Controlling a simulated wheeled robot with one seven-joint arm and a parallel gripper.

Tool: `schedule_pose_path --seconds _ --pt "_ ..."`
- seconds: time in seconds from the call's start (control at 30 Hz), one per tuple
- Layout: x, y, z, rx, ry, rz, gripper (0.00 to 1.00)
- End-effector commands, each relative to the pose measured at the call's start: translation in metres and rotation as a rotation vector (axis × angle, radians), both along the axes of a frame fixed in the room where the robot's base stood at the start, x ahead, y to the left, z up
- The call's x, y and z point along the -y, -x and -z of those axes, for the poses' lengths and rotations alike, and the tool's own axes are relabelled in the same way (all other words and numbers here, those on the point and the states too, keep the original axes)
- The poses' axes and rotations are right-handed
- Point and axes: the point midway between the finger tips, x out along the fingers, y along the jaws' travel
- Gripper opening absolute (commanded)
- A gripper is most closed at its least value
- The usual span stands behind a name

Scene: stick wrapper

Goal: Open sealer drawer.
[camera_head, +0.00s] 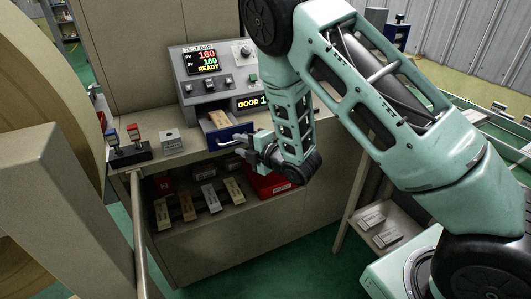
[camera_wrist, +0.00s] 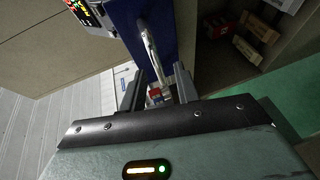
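The sealer (camera_head: 215,72) is a grey machine on the bench, with a lit display reading 160 and READY. Its blue drawer (camera_head: 215,140) is below the panel, with its front standing out and a light tan surface showing behind it. A pale metal handle (camera_head: 233,139) is on the drawer front. In the wrist view the handle (camera_wrist: 149,45) runs down from the blue front (camera_wrist: 128,22) toward the space between my fingers. My gripper (camera_wrist: 158,78) is open, with one finger on each side of the handle's lower end. Contact cannot be told. In the head view my gripper (camera_head: 240,145) is at the handle.
A small grey block (camera_head: 172,141) and a black stand with red and blue stamps (camera_head: 130,146) are on the bench to the left. The shelf below holds several small boxes (camera_head: 209,198) and a red bin (camera_head: 270,184). A side shelf with packs (camera_head: 388,237) stands at right.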

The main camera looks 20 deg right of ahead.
Motion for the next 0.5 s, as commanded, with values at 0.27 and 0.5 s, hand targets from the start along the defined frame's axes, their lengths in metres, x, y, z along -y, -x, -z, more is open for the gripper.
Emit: schedule_pose_path --seconds 0.27,0.5 --pt "0.024 0.055 -0.009 -0.003 -0.001 0.002 0.32" --pt "0.042 0.098 -0.028 -0.006 0.001 0.002 0.32"
